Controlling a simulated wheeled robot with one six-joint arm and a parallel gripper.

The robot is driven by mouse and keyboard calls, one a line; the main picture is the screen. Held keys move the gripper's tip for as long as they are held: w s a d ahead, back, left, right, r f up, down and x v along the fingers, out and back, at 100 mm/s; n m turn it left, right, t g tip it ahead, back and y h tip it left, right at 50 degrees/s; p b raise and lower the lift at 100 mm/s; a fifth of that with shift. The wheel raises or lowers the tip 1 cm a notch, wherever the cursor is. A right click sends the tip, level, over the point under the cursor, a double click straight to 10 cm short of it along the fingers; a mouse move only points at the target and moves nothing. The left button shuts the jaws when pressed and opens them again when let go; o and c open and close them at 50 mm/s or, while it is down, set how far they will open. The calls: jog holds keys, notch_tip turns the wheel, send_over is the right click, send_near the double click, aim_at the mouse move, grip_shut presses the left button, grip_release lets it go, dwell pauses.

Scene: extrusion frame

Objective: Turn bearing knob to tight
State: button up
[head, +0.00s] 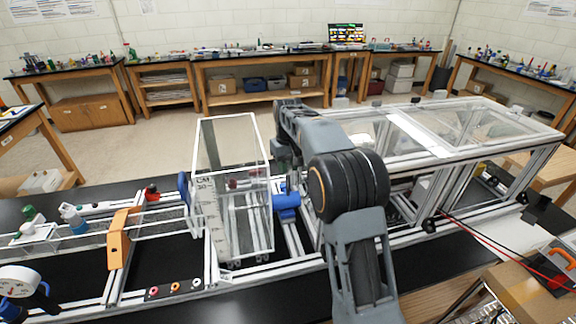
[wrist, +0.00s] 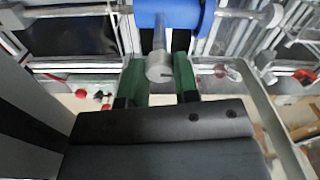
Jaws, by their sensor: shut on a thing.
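In the head view the blue housing (head: 286,201) sits on the metal frame right of the clear box. My gripper (head: 284,160) is just above it, partly hidden by my arm. I cannot make out the knob there, nor read its tight or loose setting.
A clear box with a scale (head: 210,215) stands close left of my gripper. A long clear-topped extrusion frame (head: 425,150) lies to the right. An orange bracket (head: 121,238) and a dial gauge (head: 18,281) are at the left. Red and black cables run at the right.

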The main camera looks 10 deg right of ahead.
aim_at(288, 167)
jog(key=shift+c, duration=1)
jog(key=shift+r+m+p, duration=0.15)
jog(key=shift+m+p, duration=0.25)
jog(key=shift+m, duration=0.4)
jog(key=m, duration=0.3)
jog(key=shift+p, duration=0.35)
jog(key=o, duration=0.9)
notch_tip(288, 167, up, 14)
jog(key=shift+f, duration=0.2)
